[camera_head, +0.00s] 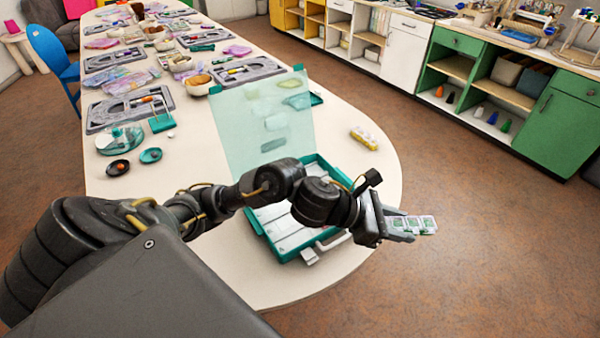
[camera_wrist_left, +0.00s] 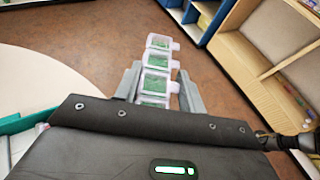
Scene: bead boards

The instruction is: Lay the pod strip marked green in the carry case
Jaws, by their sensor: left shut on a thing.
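My left gripper (camera_head: 397,226) is shut on a clear pod strip with green contents (camera_head: 421,225). The strip sticks out beyond the fingertips, past the table's right edge and over the floor. In the left wrist view the strip (camera_wrist_left: 158,62) stands between the fingers (camera_wrist_left: 158,85), its several pods in a row. The open carry case (camera_head: 262,222) lies on the table, with a teal rim, pale long compartments and a see-through lid (camera_head: 240,125) standing up behind. My left arm hides part of the case. My right gripper is not in view.
A pod strip with yellow contents (camera_head: 364,138) lies on the table right of the lid. Grey bead boards (camera_head: 128,108), bowls and bags crowd the far table (camera_head: 345,112). A small teal stand (camera_head: 161,121) and dishes (camera_head: 150,155) are at left. The table's right end is mostly clear.

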